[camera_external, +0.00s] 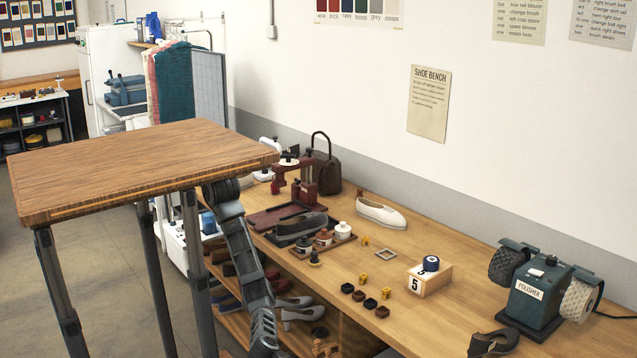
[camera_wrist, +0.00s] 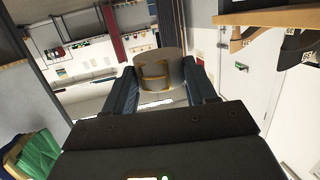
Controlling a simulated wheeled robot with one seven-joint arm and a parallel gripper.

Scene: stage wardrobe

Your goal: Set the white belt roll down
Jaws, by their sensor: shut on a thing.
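The white belt roll (camera_wrist: 176,62) shows in the wrist view as a pale grey-white cylinder with a brass-coloured buckle frame on its near side. My gripper (camera_wrist: 159,72) is shut on it, with one dark finger at each side. The roll sits between the fingertips, and no surface shows touching it from below. In the external view part of my arm shows behind the wooden tabletop. I cannot make out my gripper or the white roll there.
A raised wooden tabletop (camera_external: 140,165) stands in the left foreground. The long workbench (camera_external: 450,310) holds a white shoe (camera_external: 380,212), a blue roll on a numbered block (camera_external: 428,280), small tins and a polisher (camera_external: 540,292). Bare bench shows between them.

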